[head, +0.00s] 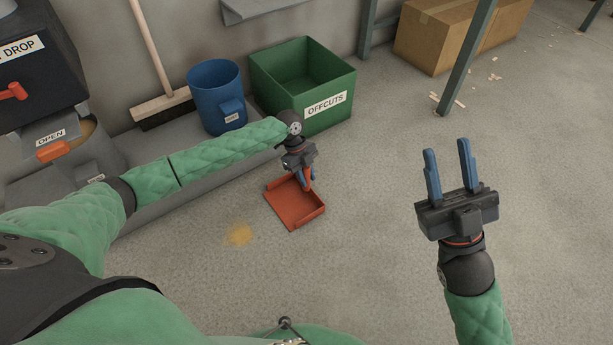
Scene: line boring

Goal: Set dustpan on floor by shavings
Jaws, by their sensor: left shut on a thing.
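An orange-red dustpan (293,204) is at or just above the grey floor, in the middle of the head view; I cannot tell whether it touches. My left gripper (307,181) is shut on its handle, which the fingers partly hide. A small patch of yellowish shavings (239,234) lies on the floor to the left of and nearer than the dustpan, apart from it. My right gripper (450,171) is open and empty, raised at the right with its blue fingers apart.
A green offcuts bin (302,85), a blue bin (217,96) and a broom (158,70) stand along the wall. A machine with a black box (38,65) is at the left. A cardboard box (460,35) and wood chips are at the back right. The floor around the shavings is clear.

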